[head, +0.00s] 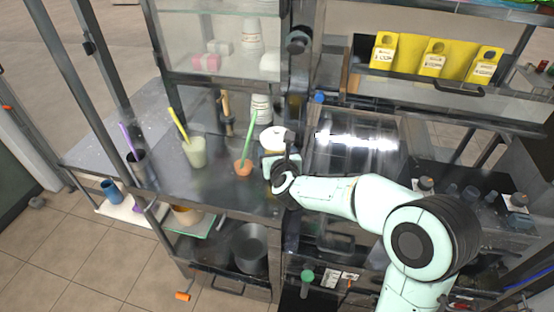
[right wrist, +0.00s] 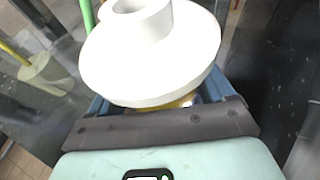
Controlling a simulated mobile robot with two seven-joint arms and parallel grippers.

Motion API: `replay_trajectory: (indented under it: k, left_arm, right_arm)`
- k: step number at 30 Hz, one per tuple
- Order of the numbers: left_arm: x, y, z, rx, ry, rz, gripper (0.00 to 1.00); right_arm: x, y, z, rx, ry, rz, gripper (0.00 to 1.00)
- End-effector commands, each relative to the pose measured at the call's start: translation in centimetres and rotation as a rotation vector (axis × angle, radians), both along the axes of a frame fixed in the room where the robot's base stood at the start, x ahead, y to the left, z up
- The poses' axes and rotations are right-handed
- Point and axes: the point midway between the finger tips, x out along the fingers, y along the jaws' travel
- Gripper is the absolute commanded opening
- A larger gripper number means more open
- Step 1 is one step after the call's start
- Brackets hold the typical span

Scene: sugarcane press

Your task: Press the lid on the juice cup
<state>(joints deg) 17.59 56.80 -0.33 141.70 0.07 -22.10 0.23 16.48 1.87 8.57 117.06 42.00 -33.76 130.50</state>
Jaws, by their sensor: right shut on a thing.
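A white round lid (head: 272,137) with a raised collar is at the counter's right end in the head view. In the right wrist view the lid (right wrist: 150,55) fills the upper middle and looks tilted. Below its rim a small yellow patch (right wrist: 185,101) of the juice cup shows between the blue fingers; the lid hides the rest. My right gripper (head: 273,164) is shut around the cup beneath the lid. I cannot tell whether the lid is fully seated. My left gripper is not in view.
On the metal counter (head: 215,183) stand an orange cup (head: 243,168) with a green straw, close left of my gripper, a pale cup (head: 195,152) with a yellow straw, and a dark cup (head: 137,160) with a purple straw. Stacked white cups (head: 261,108) stand behind.

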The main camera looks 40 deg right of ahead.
Motion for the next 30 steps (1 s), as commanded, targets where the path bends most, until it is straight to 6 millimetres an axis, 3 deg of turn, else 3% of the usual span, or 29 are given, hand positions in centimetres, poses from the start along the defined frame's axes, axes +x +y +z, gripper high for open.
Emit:
replay_trajectory:
  k: [4,18,19,20,21,30]
  left_arm:
    - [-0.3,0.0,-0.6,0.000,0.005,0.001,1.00]
    - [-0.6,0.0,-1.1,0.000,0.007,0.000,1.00]
    - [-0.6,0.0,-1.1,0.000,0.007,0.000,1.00]
    - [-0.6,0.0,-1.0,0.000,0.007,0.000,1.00]
    - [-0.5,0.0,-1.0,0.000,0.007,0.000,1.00]
    - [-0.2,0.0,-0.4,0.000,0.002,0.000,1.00]
  right_arm:
    - [0.0,0.0,-2.0,-0.001,0.000,0.000,0.27]
    - [0.0,0.0,-2.4,-0.001,-0.002,0.000,0.27]
    - [-0.1,0.0,-2.6,0.000,0.000,0.000,0.85]
    - [0.0,0.0,-2.5,0.000,0.000,0.000,0.95]
    - [0.0,0.0,-2.5,0.000,0.000,0.000,1.00]
    - [0.0,0.0,-2.0,0.000,0.000,0.000,1.00]
